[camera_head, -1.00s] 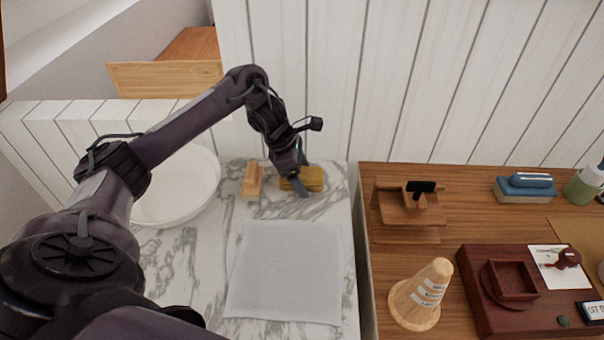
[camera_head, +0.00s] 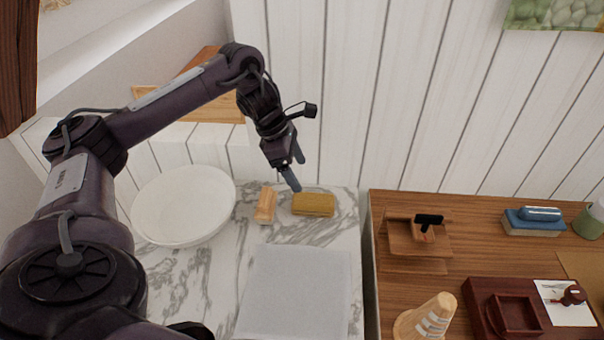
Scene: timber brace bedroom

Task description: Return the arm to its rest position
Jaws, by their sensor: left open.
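My left arm reaches in from the left over the marble top. Its gripper (camera_head: 295,172) points down, open and empty, above the back of the marble top. The yellow sponge (camera_head: 314,205) lies below and to the right of the fingertips, apart from them. A wooden block-like piece (camera_head: 266,204) lies to the left of the sponge. My right gripper is not in view.
A white basin (camera_head: 184,206) stands at the left. A grey cloth (camera_head: 296,291) lies flat on the marble top (camera_head: 196,275). To the right, a wooden desk holds a wooden stand (camera_head: 417,240), a cone (camera_head: 426,318), a dark red tray (camera_head: 485,292) and a blue-topped block (camera_head: 534,221).

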